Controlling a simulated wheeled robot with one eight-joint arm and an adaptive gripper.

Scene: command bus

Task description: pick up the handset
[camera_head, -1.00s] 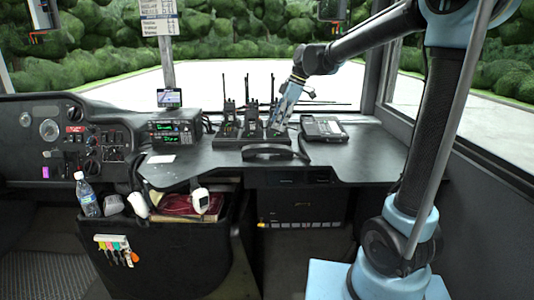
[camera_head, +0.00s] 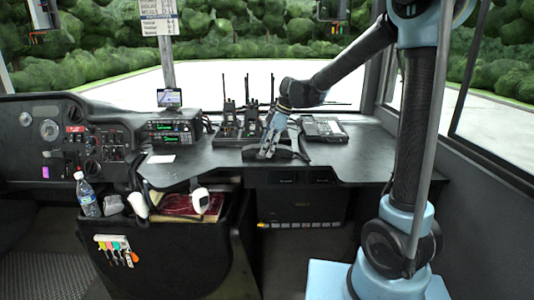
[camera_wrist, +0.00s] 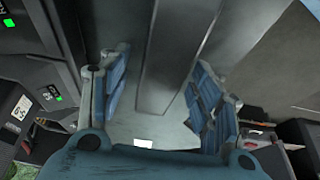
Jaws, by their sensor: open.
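The handset (camera_head: 285,155) is black and curved. In the wrist view, my gripper (camera_wrist: 162,88) is open, with one blue pad on each side. A long grey bar, apparently the handset (camera_wrist: 172,50), runs between the two fingers. Neither finger visibly presses on it. I cannot tell how far down the fingertips reach beside it.
Several handheld radios (camera_head: 228,118) stand in chargers behind my gripper. The desk phone (camera_head: 325,129) sits to the right. A radio unit (camera_head: 172,130) with green displays and a white card (camera_head: 161,159) are to the left. The desk (camera_head: 352,160) is clear at right.

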